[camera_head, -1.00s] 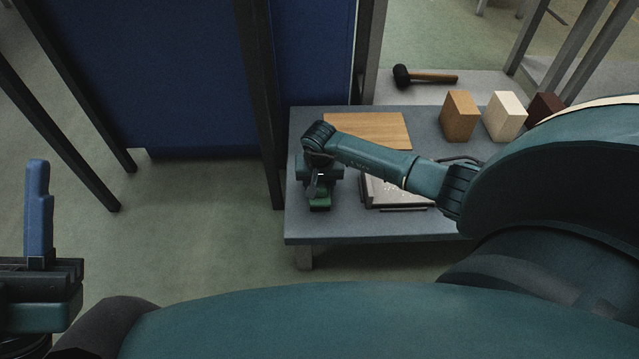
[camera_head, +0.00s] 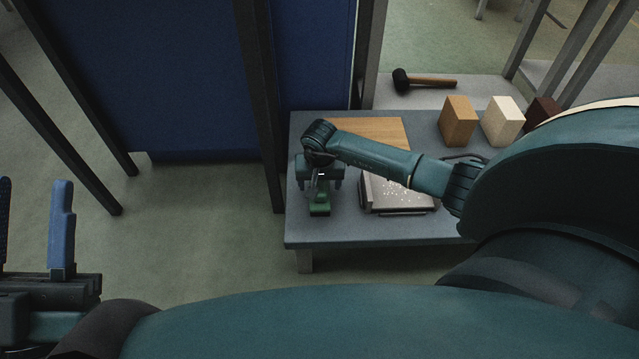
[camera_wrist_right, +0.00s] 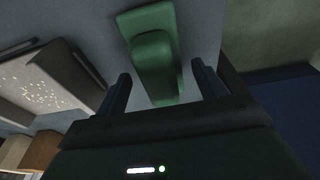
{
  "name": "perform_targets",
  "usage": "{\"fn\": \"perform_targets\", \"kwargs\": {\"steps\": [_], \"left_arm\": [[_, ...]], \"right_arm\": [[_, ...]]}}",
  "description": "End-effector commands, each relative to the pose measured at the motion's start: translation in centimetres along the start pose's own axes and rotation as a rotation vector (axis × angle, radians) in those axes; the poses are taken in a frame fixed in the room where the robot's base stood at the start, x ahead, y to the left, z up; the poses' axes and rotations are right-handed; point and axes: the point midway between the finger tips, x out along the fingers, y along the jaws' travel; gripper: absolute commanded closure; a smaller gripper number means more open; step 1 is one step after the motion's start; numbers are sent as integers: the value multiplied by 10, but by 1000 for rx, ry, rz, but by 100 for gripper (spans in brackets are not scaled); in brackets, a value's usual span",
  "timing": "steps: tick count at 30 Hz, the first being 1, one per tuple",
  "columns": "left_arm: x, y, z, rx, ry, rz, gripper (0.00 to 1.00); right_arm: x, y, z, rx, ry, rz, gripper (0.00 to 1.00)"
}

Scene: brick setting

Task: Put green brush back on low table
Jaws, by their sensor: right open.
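The green brush (camera_head: 320,204) rests on the grey low table (camera_head: 390,228), near its left front corner. My right gripper (camera_head: 319,184) is directly over the brush and open. In the right wrist view the brush (camera_wrist_right: 153,60) lies between the two spread fingers of the gripper (camera_wrist_right: 161,70), with gaps on both sides. My left gripper (camera_head: 34,225) is at the left edge of the head view, far from the table. Its two blue fingers stand apart with nothing between them.
A dustpan-like tray (camera_head: 398,194) with white bits lies right of the brush. A wooden board (camera_head: 375,130) lies behind. An orange-brown block (camera_head: 458,122), a cream block (camera_head: 503,121) and a dark red block (camera_head: 541,112) stand at the right. A mallet (camera_head: 430,82) lies beyond.

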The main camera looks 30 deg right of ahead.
Motion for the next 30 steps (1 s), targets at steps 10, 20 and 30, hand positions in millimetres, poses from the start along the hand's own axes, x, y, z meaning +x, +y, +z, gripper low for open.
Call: {"fn": "perform_targets", "kwargs": {"steps": [10,20,30], "left_arm": [[-21,16,25,-181,-280,-31,64],[-32,24,34,-229,-357,-39,64],[-32,24,34,-228,-356,-38,64]], "right_arm": [[-78,0,-1,-1,1,-2,30],[-96,0,0,0,-1,-1,30],[-96,0,0,0,-1,-1,30]]}}
